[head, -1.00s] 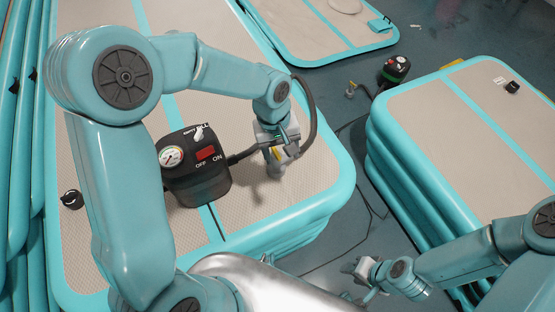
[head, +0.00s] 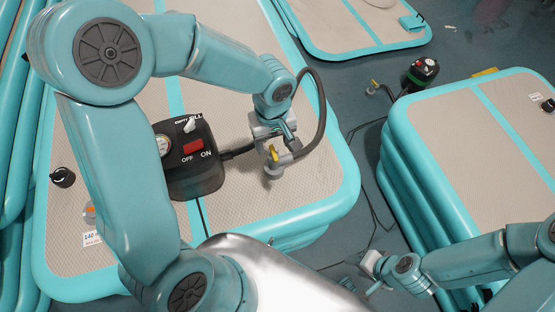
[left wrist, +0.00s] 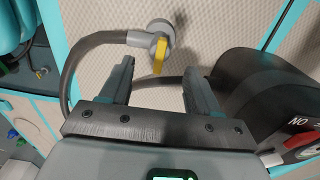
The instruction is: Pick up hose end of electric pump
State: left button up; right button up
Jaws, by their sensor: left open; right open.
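The black electric pump (head: 195,165) with a gauge and red switch sits on the inflatable track (head: 228,218) in the head view; it also shows at the right of the left wrist view (left wrist: 250,92). Its dark hose (head: 321,110) curves round to a grey hose end (head: 273,168) with a yellow lever, resting on the track. The hose end shows in the left wrist view (left wrist: 153,36), beyond the fingertips. My left gripper (head: 281,146) is open and empty, just above and beside the hose end; its fingers show apart (left wrist: 158,84). My right gripper (head: 370,276) is open, low at the right, away from the pump.
A second track stack (head: 440,160) stands at the right, with a floor gap between the stacks. Another black pump (head: 420,72) with a hose sits on the floor behind. A flat track (head: 350,25) lies at the back. A black valve cap (head: 62,177) is on the near track.

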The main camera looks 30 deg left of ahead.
aim_at(273, 152)
pick_arm(q)
notch_tip(273, 152, down, 5)
jog(key=shift+s+b, duration=0.15)
jog(key=shift+b, duration=0.25)
jog(key=shift+w+f, duration=0.2)
jog(key=shift+f, duration=0.05)
grip_shut()
jog(key=shift+r, duration=0.1)
